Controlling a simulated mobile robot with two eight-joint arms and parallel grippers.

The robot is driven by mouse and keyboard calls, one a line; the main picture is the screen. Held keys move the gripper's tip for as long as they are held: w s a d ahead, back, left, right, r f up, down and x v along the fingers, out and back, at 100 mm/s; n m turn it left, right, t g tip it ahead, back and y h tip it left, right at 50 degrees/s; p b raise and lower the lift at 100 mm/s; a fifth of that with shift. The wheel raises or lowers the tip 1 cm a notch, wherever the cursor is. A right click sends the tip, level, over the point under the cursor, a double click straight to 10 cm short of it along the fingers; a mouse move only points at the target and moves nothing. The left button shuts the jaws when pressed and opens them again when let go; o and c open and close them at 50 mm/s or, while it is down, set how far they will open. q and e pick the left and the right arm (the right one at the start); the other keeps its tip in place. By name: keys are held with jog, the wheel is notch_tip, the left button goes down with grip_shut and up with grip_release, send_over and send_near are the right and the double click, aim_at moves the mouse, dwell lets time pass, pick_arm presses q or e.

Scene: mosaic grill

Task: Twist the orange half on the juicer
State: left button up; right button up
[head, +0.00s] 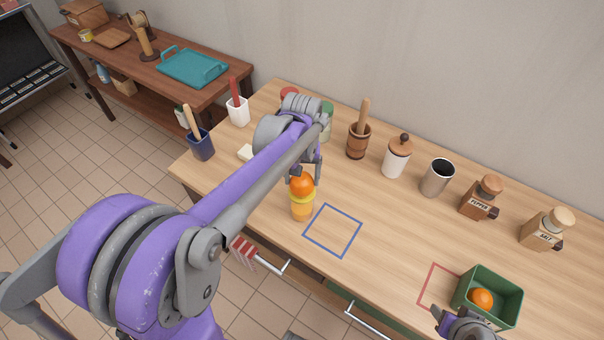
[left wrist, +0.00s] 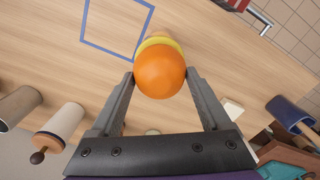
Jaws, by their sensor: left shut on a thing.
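The orange half (head: 301,185) sits on top of the juicer (head: 302,207), which has a yellow rim and an orange body and stands upright on the wooden table. My left gripper (head: 304,172) is shut on the orange half from above and behind. In the left wrist view the orange half (left wrist: 160,74) is between the two fingertips, with the juicer's yellow rim (left wrist: 160,41) just beyond it. My right gripper (head: 462,325) shows only in part at the bottom edge, near the green box; its fingers are not clear.
A blue square outline (head: 333,230) lies right of the juicer. A green box (head: 508,304) holds another orange (head: 481,299), beside a red outline (head: 430,285).

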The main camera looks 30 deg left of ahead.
pick_arm(q)
jog(key=shift+f, duration=0.55)
jog(key=shift+f+b, duration=0.4)
jog(key=shift+b, duration=0.05)
jog(key=n, duration=0.4)
jog(key=m, duration=0.8)
jog(key=shift+m, duration=0.3)
jog(key=n, duration=0.4)
jog(key=shift+n, duration=0.3)
